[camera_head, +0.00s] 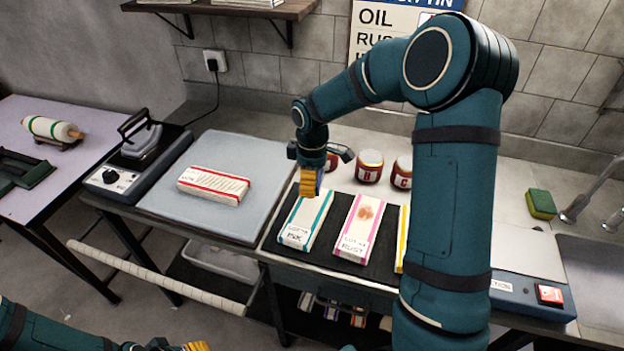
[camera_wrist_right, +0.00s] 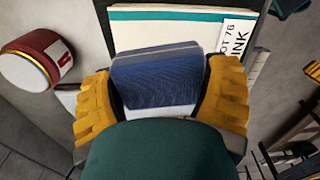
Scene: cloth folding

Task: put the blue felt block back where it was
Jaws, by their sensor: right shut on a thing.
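The blue felt block (camera_wrist_right: 157,80) shows in the right wrist view between the two yellow fingers of my right gripper (camera_wrist_right: 160,100), which is shut on it. Its lower part is pale. In the head view my right gripper (camera_head: 309,181) hangs above the back end of the teal-striped folded cloth (camera_head: 303,222); only a sliver of the block shows there. In the wrist view the cloth (camera_wrist_right: 165,14), with a label partly reading INK, lies beyond the block. My left gripper (camera_head: 196,346) is cut off at the bottom edge, and its opening cannot be judged.
A pink-striped cloth (camera_head: 358,228) with an orange stain lies beside the teal one on a dark mat (camera_head: 330,262). Red-labelled jars (camera_head: 369,167) stand behind. A red-striped cloth (camera_head: 214,185) lies on a grey board (camera_head: 250,150). A green-yellow sponge (camera_head: 541,204) sits by the sink.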

